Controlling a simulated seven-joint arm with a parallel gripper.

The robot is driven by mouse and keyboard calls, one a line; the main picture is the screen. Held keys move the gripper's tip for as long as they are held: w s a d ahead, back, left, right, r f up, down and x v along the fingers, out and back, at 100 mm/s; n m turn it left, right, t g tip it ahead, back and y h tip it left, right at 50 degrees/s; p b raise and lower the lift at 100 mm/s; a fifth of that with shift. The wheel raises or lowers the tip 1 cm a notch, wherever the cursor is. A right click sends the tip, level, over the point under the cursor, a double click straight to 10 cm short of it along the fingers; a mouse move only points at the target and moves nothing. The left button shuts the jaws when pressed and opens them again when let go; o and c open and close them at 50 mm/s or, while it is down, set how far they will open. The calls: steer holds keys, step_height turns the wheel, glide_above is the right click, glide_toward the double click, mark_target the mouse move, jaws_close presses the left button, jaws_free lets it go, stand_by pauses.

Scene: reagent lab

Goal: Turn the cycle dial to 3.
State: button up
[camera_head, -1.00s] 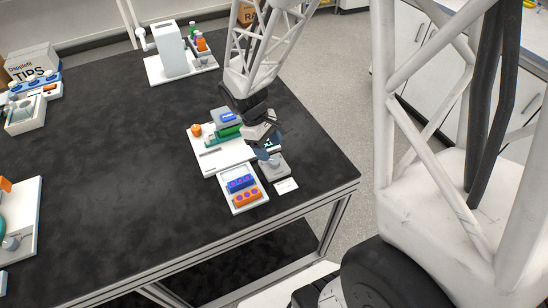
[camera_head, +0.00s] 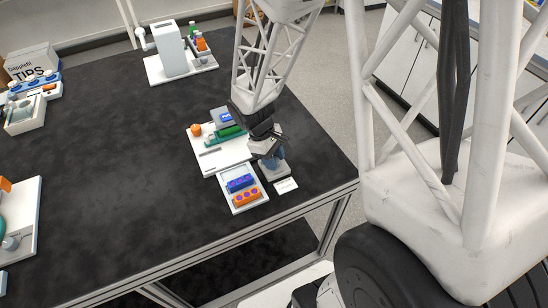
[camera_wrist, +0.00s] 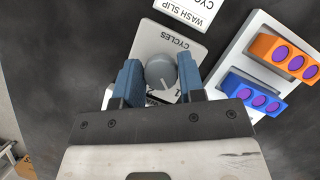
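The cycle dial is a round grey knob (camera_wrist: 161,71) on a light plate marked CYCLES (camera_wrist: 183,45), seen in the wrist view. A pale pointer line shows on the knob; the number it points to cannot be read, as the gripper covers part of the plate. My gripper (camera_wrist: 160,82) has its two blue fingers apart, one on each side of the knob. Whether they touch it I cannot tell. In the head view my gripper (camera_head: 270,160) is over the dial plate (camera_head: 277,173) and hides most of it.
A white tray (camera_head: 233,205) with a blue and an orange rack stands left of the dial. A white card (camera_head: 286,186) lies in front, near the table edge. A white board (camera_head: 205,163) with a green item is behind. The table's left middle is clear.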

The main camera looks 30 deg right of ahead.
steer(key=c, duration=0.4)
steer(key=shift+m, duration=0.4)
steer(key=m+y, duration=0.2)
steer(key=m, duration=0.2)
steer(key=shift+g, duration=0.3)
steer(key=m+y, duration=0.1)
steer(key=m, duration=0.3)
steer(key=shift+m+y, duration=0.4)
steer(key=m, duration=0.2)
steer(key=m+t+y, duration=0.1)
steer(key=m, duration=0.2)
steer(key=shift+y, duration=0.3)
steer(key=m, duration=0.2)
steer(key=m+t+y, duration=0.1)
steer(key=m, duration=0.2)
steer(key=shift+t, duration=0.3)
steer(key=shift+m, duration=0.3)
steer(key=o, duration=0.9)
